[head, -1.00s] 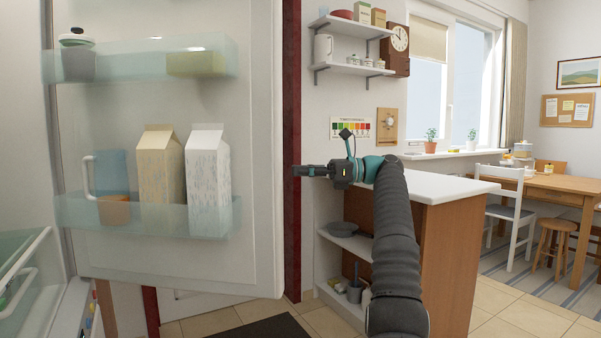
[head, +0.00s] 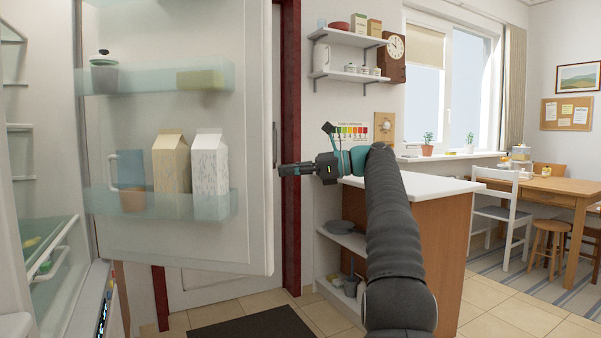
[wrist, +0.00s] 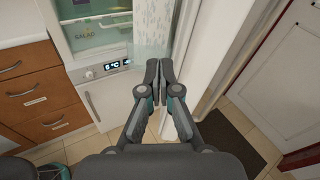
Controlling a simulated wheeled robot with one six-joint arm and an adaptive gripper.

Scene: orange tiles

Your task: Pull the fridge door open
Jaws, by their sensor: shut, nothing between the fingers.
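The fridge door (head: 255,235) stands wide open in the head view, its inner side facing me. Its shelves hold two cartons, a blue mug and a small pot. The fridge interior (head: 35,190) shows at the left edge. My gripper (head: 281,170) is at the door's free edge, by the handle side, with its fingertips close to it; I cannot tell whether they touch. In the wrist view my gripper (wrist: 158,72) is shut and empty, with the door (wrist: 215,45) just behind and to the right of the fingers. The handle is not clearly visible.
A counter with a white top (head: 430,190) stands right of the door, under my arm. A dark mat (head: 255,325) lies on the tiled floor. In the wrist view, wooden drawers (wrist: 35,90) stand left of the fridge. A table and chairs are at far right.

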